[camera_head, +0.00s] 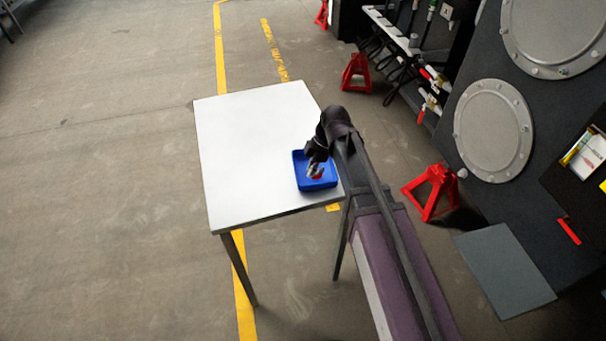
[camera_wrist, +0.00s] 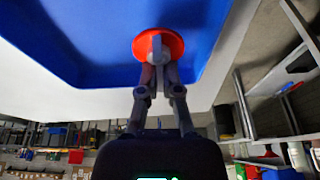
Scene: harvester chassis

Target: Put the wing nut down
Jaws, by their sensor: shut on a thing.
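The wing nut (camera_wrist: 174,46) shows in the wrist view as a round red part with a grey piece across its middle. My gripper (camera_wrist: 158,75) is shut on it, with the fingertips close together at the grey piece. In the head view the red of the wing nut (camera_head: 317,175) shows at the tip of my gripper (camera_head: 314,168), over the blue tray (camera_head: 327,184). The blue tray fills much of the upper wrist view (camera_wrist: 75,50). I cannot tell whether the wing nut touches the tray's floor.
The tray sits at the right front edge of a white table (camera_head: 250,150), whose left and middle are clear. Red jack stands (camera_head: 432,190) and a dark chassis with round covers (camera_head: 493,130) stand to the right. A grey plate (camera_head: 505,270) lies on the floor.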

